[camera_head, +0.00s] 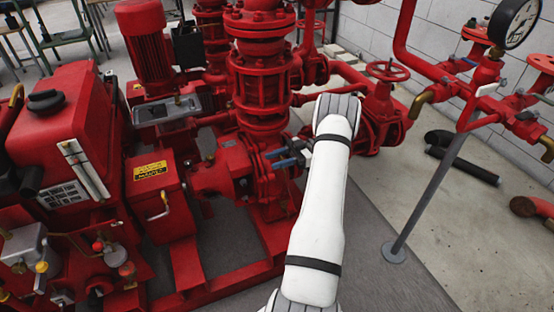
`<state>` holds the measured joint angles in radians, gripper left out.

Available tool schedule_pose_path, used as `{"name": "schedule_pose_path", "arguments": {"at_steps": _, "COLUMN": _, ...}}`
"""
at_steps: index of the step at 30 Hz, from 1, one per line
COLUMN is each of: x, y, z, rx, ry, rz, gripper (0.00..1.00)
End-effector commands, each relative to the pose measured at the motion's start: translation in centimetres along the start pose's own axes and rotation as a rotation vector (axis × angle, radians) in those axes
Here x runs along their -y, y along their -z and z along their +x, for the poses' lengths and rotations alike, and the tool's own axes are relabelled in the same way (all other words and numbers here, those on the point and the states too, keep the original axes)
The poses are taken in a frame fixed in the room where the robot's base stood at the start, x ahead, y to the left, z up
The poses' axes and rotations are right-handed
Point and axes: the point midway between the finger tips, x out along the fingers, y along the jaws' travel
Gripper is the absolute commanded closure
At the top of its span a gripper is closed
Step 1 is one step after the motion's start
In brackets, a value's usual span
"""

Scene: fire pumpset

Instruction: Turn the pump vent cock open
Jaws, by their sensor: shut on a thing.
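My white arm reaches in from the bottom centre of the head view. Its gripper (288,158) is at the red pump casing (238,160), just left of the arm's upper end. The gripper is small here and partly hidden by the arm. Two short blue bars show at the gripper, beside the casing below the flanged vertical pipe. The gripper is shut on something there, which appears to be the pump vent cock. The cock's body and the exact lever angle cannot be made out.
A red handwheel valve (387,72) stands right of the arm. A pressure gauge (515,22) and red pipework are at the upper right, with a grey support post (428,195). Red engine housing (68,140) fills the left. Floor at the lower right is clear.

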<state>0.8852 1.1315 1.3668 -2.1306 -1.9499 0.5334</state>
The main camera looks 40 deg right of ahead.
Motion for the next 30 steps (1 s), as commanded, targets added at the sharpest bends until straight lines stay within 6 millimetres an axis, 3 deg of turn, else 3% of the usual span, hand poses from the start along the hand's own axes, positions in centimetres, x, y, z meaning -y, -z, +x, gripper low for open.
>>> {"name": "schedule_pose_path", "arguments": {"at_steps": 7, "x": 0.0, "y": 0.0, "z": 0.1, "rx": -0.001, "ry": 0.001, "rz": 0.001, "gripper": 0.86}}
{"name": "schedule_pose_path", "arguments": {"at_steps": 8, "x": 0.0, "y": 0.0, "z": 0.1, "rx": -0.001, "ry": 0.001, "rz": 0.001, "gripper": 0.62}}
{"name": "schedule_pose_path", "arguments": {"at_steps": 15, "x": 0.0, "y": 0.0, "z": 0.0, "rx": 0.000, "ry": 0.000, "rz": 0.000, "gripper": 0.42}}
{"name": "schedule_pose_path", "arguments": {"at_steps": 25, "x": -0.1, "y": -0.1, "z": -0.3, "rx": 0.001, "ry": 0.001, "rz": -0.001, "gripper": 0.42}}
{"name": "schedule_pose_path", "arguments": {"at_steps": 30, "x": -0.7, "y": -0.4, "z": -2.1, "rx": 0.003, "ry": 0.012, "rz": -0.003, "gripper": 0.42}}
